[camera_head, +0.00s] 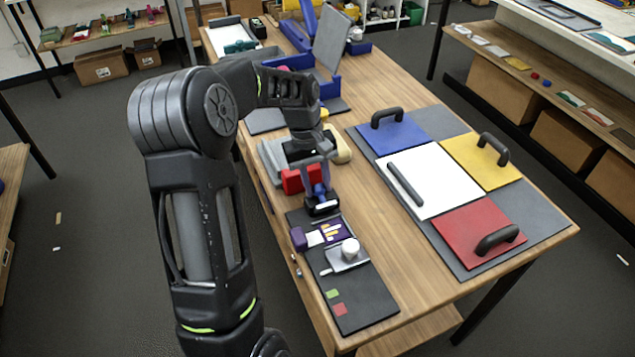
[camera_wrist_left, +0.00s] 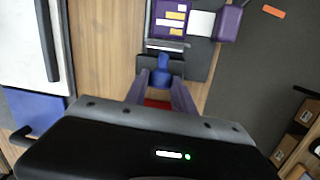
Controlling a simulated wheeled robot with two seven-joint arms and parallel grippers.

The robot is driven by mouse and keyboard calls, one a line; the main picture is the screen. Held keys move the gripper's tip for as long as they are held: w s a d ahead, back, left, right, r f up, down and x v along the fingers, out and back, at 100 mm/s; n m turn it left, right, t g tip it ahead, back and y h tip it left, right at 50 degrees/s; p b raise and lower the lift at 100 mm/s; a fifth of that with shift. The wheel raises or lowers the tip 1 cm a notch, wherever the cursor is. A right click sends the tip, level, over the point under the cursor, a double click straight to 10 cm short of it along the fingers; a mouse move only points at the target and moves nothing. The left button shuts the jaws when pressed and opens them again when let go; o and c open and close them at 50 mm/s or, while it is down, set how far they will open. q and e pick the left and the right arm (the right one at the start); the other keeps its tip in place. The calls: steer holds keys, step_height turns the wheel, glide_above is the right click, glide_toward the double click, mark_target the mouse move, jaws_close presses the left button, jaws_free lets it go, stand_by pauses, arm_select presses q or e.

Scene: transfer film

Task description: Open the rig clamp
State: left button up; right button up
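The rig clamp appears to be the blue upright lever (camera_wrist_left: 161,72) on a black base (camera_wrist_left: 188,66) at the end of the dark rig board (camera_head: 362,292). My left gripper (camera_head: 319,188) points down over this spot. In the left wrist view its two purple-tinted fingers (camera_wrist_left: 161,84) stand on either side of the blue lever. Whether they press on it or only surround it I cannot tell. Beyond the lever lies a purple piece with white and orange strips (camera_head: 326,233). In the head view the gripper hides most of the clamp. My right gripper is not in view.
A grey block with a white knob (camera_head: 350,249) stands on the board. A red block (camera_head: 293,181) sits close behind the gripper. To the right lies a panel with blue, white, yellow and red handled plates (camera_head: 420,180). Bare wood separates it from the board.

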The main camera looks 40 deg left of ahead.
arm_select(q)
steer(key=o, duration=0.4)
steer(key=shift+o, duration=0.2)
step_height(320, 180, up, 8)
steer(key=a+b, duration=0.1)
steer(key=shift+s+a, duration=0.15)
steer(key=shift+f, duration=0.15)
stand_by(0.5)
